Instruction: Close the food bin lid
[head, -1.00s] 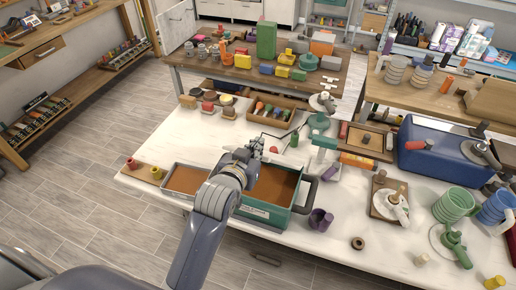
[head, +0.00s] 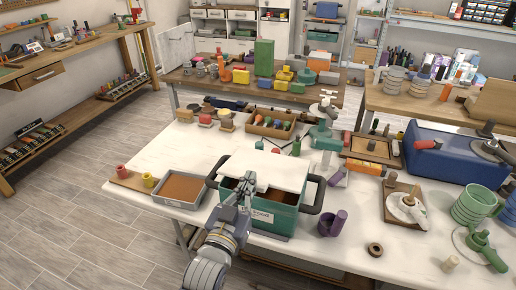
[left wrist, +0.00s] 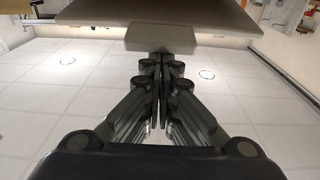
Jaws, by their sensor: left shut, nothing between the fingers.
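The green food bin (head: 270,216), with a "Food" label on its front, stands at the table's front edge. Its pale lid (head: 264,170) spans the top at a slant, and brown contents show in the gap beneath its front edge. My left gripper (head: 245,186) is shut and empty at the bin's front, by the lid's front edge. In the left wrist view, the shut fingers (left wrist: 160,62) point up toward the grey underside of a panel, likely the lid (left wrist: 160,38), with a front tab. Whether they touch it is unclear. My right gripper is not in view.
A grey tray with brown contents (head: 183,188) sits left of the bin.

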